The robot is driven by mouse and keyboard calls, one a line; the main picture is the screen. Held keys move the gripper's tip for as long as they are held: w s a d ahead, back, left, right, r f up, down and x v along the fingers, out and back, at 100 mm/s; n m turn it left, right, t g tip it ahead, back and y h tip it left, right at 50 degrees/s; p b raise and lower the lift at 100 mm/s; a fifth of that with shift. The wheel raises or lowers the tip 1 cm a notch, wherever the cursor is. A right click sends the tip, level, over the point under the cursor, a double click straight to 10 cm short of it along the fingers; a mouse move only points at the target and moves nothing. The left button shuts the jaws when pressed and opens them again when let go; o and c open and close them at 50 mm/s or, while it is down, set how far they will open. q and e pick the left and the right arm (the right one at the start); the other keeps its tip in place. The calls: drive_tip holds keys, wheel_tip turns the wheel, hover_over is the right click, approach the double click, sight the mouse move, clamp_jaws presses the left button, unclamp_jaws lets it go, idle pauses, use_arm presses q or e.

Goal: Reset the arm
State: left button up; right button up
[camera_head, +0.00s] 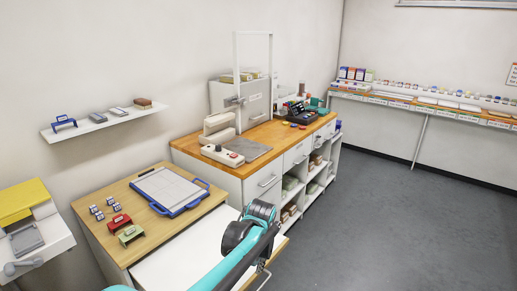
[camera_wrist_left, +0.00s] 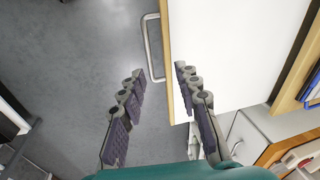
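My left arm, teal and black, comes in from the bottom of the head view. My left gripper (camera_head: 262,213) shows there in front of a pale white surface, near the wooden bench. Nothing is held. My right gripper is not in view.
A metal handle (camera_wrist_left: 152,48) sticks out beside the left fingers. A wooden table (camera_head: 90,215) holds a blue-edged board (camera_head: 172,188) and small red and green items. A wooden-topped bench (camera_head: 262,136) stands behind. Grey floor (camera_head: 410,230) is free at right.

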use_arm(q)
drive_tip(key=s+a+r+n+t+h, duration=0.1)
drive_tip(key=s+a+r+n+t, duration=0.15)
drive_tip(key=s+a+r, duration=0.65)
drive_tip(key=s+a+f+n+t, duration=0.1)
drive_tip(key=s+a+f+n, duration=0.1)
drive_tip(key=s, duration=0.5)
drive_tip(key=s+a+f+n+t, duration=0.1)
drive_tip(key=s+a+f+n, duration=0.1)
drive_tip(key=s+a, duration=0.3)
drive_tip(key=shift+s+f, duration=0.35)
drive_tip(key=shift+s, duration=0.75)
